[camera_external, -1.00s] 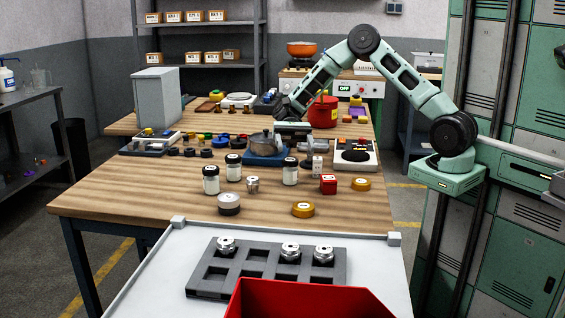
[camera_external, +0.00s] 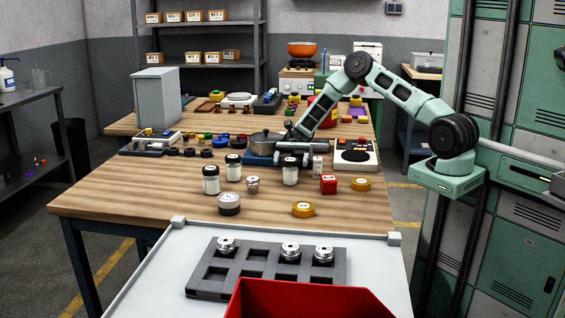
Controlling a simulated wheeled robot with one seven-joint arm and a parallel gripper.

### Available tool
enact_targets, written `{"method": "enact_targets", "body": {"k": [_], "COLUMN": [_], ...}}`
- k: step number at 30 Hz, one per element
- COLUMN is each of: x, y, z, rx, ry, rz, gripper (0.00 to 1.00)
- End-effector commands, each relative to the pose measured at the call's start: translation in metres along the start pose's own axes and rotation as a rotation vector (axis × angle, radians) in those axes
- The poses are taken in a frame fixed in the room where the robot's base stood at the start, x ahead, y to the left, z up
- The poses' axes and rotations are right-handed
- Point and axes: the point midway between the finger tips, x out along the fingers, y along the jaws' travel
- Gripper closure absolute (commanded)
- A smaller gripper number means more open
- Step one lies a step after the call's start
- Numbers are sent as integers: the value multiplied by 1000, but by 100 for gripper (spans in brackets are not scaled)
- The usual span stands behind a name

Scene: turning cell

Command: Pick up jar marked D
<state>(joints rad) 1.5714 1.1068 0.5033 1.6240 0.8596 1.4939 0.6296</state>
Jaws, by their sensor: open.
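Three white jars with dark lids stand upright on the wooden table. One is at the left (camera_external: 211,182), one a little behind it (camera_external: 233,172) and one to the right (camera_external: 290,176). Their letters are too small to read, so I cannot tell which is marked D.
A metal pot (camera_external: 266,137) stands just behind my gripper. A grey tray (camera_external: 207,285) and a red bin (camera_external: 300,300) are in front.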

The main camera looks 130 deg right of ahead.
Motion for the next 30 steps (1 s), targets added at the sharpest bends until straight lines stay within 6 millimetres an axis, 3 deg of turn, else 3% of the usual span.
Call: {"method": "enact_targets", "body": {"k": [6,15,21,30], "x": [31,36,36,36], "y": [1,1,1,0], "z": [2,0,0,3], "rx": [1,0,0,-1], "ry": [-1,1,1,1], "rz": [3,1,2,2], "gripper": [29,29,80,79]}}
